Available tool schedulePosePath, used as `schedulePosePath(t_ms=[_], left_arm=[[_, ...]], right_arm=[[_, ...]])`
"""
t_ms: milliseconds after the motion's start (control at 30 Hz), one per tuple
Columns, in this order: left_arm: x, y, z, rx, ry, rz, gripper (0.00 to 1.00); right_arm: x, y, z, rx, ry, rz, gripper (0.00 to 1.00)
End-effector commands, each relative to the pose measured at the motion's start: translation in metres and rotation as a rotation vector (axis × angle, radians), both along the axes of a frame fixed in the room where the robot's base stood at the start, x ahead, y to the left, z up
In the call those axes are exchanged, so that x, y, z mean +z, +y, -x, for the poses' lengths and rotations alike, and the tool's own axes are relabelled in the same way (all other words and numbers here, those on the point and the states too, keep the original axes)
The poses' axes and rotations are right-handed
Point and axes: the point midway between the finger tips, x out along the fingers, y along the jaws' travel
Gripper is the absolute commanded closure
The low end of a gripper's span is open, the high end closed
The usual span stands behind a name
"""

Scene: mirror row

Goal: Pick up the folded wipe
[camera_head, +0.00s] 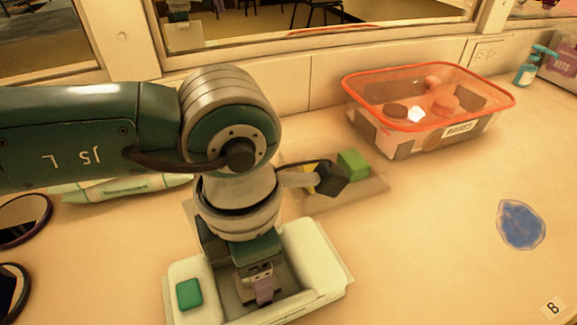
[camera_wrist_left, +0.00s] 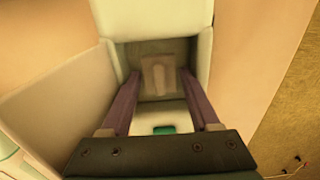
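A white box (camera_head: 325,265) with a recess stands at the bottom centre of the head view. My left gripper (camera_head: 263,294) points down into its recess. In the left wrist view the purple fingers of the left gripper (camera_wrist_left: 160,82) are spread apart. A small pale beige piece, which looks like the folded wipe (camera_wrist_left: 157,70), sits in the recess of the box (camera_wrist_left: 73,95), between the fingertips as seen from the wrist. I see a gap on each side of it. The wipe is hidden in the head view. My right gripper is in neither view.
A green pad (camera_head: 189,293) is on the box's left part. Behind the box is a clear tray (camera_head: 365,193) with a green block (camera_head: 353,164). A red-rimmed bin (camera_head: 430,125) stands at the back. A blue patch (camera_head: 521,224) lies right; the counter between is clear.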

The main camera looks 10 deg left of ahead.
Motion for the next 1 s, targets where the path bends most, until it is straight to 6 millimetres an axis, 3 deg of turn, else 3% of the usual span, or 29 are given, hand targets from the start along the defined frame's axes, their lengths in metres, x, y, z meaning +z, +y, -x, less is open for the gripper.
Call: schedulePosePath(t_ms=[67, 533, 833, 1000], left_arm=[[0.0, 0.0, 0.0, 0.0, 0.0, 0.0, 0.48], [0.0, 0.0, 0.0, 0.0, 0.0, 0.0, 1.0], [0.004, 0.0, 0.0, 0.0, -0.001, 0.001, 1.0], [0.021, -0.001, -0.001, -0.001, -0.002, 0.002, 1.0]], right_arm=[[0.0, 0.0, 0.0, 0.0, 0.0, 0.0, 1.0], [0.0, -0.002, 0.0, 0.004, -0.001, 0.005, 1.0], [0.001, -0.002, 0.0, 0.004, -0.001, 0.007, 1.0], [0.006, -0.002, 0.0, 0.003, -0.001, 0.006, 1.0]])
